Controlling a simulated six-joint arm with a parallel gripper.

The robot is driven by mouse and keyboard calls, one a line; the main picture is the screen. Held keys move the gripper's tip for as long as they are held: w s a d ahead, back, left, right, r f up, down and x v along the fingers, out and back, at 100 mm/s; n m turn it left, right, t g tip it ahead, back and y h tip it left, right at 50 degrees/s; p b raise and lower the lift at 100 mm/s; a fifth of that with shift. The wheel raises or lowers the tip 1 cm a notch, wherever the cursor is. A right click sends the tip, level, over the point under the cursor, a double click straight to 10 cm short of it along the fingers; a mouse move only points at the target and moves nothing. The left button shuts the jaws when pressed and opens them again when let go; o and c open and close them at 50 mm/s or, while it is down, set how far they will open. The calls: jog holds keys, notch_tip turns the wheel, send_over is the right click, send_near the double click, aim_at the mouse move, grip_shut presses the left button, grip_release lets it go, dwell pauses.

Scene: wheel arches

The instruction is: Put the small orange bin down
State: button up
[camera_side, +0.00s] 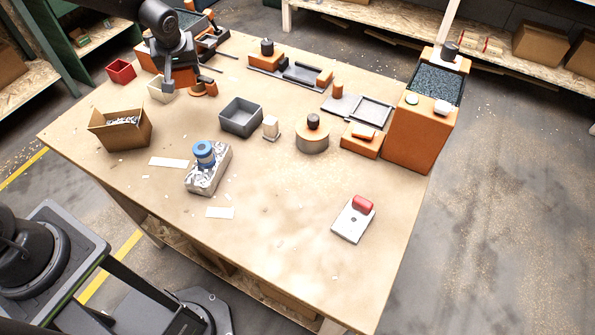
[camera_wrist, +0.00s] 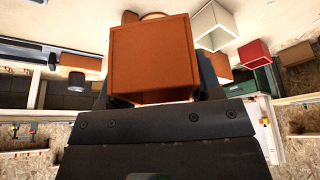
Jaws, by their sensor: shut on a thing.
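In the side view, my dark arm reaches down at the upper left of the table, near a cream bin and orange pieces. Part of a round orange piece (camera_wrist: 152,15) shows behind the bin in the wrist view.
A cream bin (camera_side: 161,92) and a red bin (camera_side: 121,72) stand close to my arm. The table's front middle is mostly clear.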

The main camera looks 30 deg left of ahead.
jog(key=d+m, duration=0.1)
jog(key=d, duration=0.3)
jog(key=s+d+m+h, duration=0.1)
jog(key=d+m, duration=0.1)
jog(key=d, duration=0.3)
jog(key=s+d+m+t, duration=0.1)
jog(key=d, duration=0.4)
jog(key=s+d+m+h, duration=0.2)
jog(key=s+d+m, duration=0.25)
jog(key=d, duration=0.65)
send_over(303, 181)
jog(key=s, duration=0.1)
jog(key=f, duration=0.6)
jog(key=shift+s+a+f, duration=0.2)
jog(key=shift+f, duration=0.15)
jog(key=shift+d+f, duration=0.25)
jog(key=shift+f, duration=1.85)
jog(key=shift+f, duration=0.2)
jog(key=o, duration=0.9)
